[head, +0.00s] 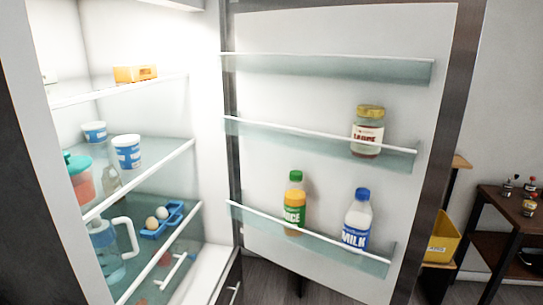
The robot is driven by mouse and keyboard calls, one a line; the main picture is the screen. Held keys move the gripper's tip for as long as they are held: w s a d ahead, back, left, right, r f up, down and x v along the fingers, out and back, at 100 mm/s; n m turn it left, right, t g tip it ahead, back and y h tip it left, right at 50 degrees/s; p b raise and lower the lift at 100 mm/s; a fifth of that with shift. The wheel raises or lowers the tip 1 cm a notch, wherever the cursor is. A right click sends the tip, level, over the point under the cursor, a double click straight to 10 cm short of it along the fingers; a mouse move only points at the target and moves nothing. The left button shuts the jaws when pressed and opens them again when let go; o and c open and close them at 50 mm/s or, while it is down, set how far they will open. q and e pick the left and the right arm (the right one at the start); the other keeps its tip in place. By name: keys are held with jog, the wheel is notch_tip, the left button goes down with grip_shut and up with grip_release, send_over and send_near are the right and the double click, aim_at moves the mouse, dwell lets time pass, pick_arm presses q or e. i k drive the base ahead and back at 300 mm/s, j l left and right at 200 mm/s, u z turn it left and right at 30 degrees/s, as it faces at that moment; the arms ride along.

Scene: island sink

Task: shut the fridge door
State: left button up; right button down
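The fridge door (330,85) stands wide open on the right, its white inner side facing me. Its hinge side is next to the open fridge body (206,110). The door's shelves hold a jar with a yellow lid (368,131), a juice bottle with a green cap (295,205) and a milk bottle with a blue cap (357,218). All stand on the door shelves. The door's dark outer edge (450,110) shows at the right. Neither of my grippers shows in the head view.
Inside the fridge are a yellow box (135,73), tubs (127,151), a pitcher (104,250) and a blue egg holder (162,218). Right of the door are a yellow bin (441,238) and a dark side table (495,210) with small bottles.

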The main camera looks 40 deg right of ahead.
aim_at(300, 71)
jog(key=l, duration=0.4)
jog(key=k+l+u, duration=0.15)
jog(key=l, duration=0.3)
jog(key=k+l, duration=0.1)
jog(key=l, duration=0.3)
jog(key=k+l+u, duration=0.1)
jog(key=l, duration=0.3)
jog(key=k+l+u, duration=0.1)
jog(key=l, duration=0.35)
